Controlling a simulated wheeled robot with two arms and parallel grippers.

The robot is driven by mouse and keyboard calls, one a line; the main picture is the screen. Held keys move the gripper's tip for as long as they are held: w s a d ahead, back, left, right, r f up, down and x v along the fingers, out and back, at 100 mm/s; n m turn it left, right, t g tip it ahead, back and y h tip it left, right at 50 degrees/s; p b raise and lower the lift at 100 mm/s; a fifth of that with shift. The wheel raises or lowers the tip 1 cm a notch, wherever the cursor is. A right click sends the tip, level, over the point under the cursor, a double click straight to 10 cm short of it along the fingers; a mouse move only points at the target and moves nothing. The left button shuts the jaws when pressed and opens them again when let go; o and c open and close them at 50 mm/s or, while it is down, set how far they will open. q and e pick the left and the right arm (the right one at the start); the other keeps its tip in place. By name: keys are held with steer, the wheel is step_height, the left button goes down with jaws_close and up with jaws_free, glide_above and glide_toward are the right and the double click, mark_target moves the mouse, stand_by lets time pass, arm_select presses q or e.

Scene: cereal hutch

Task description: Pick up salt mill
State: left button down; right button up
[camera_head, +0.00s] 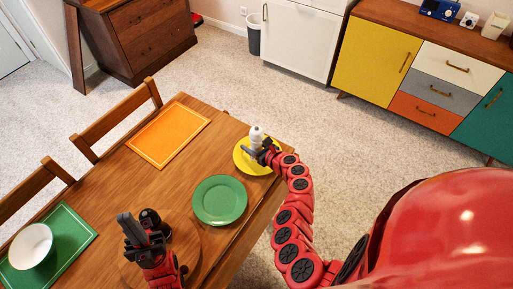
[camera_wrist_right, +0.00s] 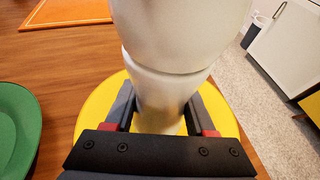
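The salt mill (camera_head: 257,136) is white with a rounded top and narrow waist. It stands upright over the yellow plate at the table's far right corner; I cannot tell whether its base touches the plate. My right gripper (camera_head: 264,150) is around its lower part. In the right wrist view the white mill (camera_wrist_right: 165,75) fills the space between my fingers (camera_wrist_right: 162,112), which look closed against both sides. My left gripper (camera_head: 130,228) is over the near part of the table, beside a dark mill (camera_head: 152,221); its finger gap is not clear.
The yellow plate (camera_head: 243,163) is beneath the salt mill, with a green plate (camera_head: 219,201) beside it. An orange placemat (camera_head: 168,134) lies further back. A white bowl (camera_head: 31,246) sits on a green placemat (camera_head: 76,232) at left. Chairs (camera_head: 118,118) line the table's left side.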

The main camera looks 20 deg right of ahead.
steer(key=shift+s+f, duration=0.1)
jaws_close()
